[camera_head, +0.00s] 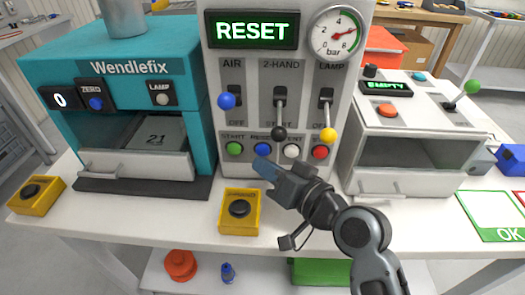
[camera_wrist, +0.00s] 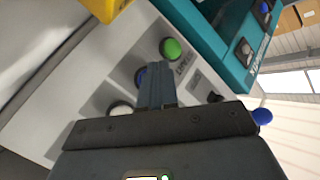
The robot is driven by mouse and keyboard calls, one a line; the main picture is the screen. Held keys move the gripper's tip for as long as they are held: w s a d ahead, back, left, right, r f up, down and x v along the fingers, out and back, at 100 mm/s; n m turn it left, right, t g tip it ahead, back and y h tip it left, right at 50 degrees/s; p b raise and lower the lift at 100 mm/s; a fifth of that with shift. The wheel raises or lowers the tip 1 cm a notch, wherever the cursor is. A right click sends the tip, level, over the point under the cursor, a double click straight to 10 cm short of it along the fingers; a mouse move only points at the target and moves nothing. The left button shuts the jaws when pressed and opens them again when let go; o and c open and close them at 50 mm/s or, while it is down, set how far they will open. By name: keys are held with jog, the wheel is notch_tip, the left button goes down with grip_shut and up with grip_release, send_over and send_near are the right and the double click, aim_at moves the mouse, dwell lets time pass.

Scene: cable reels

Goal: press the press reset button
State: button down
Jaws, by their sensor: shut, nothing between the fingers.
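The press reset button is the blue button (camera_head: 262,149) under the RESET label, in the bottom row of the grey control panel (camera_head: 345,85). My gripper (camera_head: 263,166) is shut and empty, its fingertips just below and in front of the blue button in the head view. In the wrist view, the closed fingers (camera_wrist: 154,72) point at the panel and partly cover the blue button (camera_wrist: 140,77). I cannot tell whether they touch it. The panel's display (camera_head: 254,30) reads RESET in green.
A green button (camera_head: 234,149) and a white button (camera_head: 291,151) flank the blue one, with a red button (camera_head: 320,152) further right. Levers with blue, black and yellow knobs stand above. A yellow box with a black button (camera_head: 240,209) sits on the bench in front.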

dwell(0.5)
jog(key=shift+w, duration=0.4)
jog(key=shift+w+b, duration=0.35)
jog(key=shift+w, duration=0.1)
dwell(0.6)
jog(key=shift+s, duration=0.9)
jog(key=shift+s+p, duration=0.75)
jog(key=shift+s, duration=1.75)
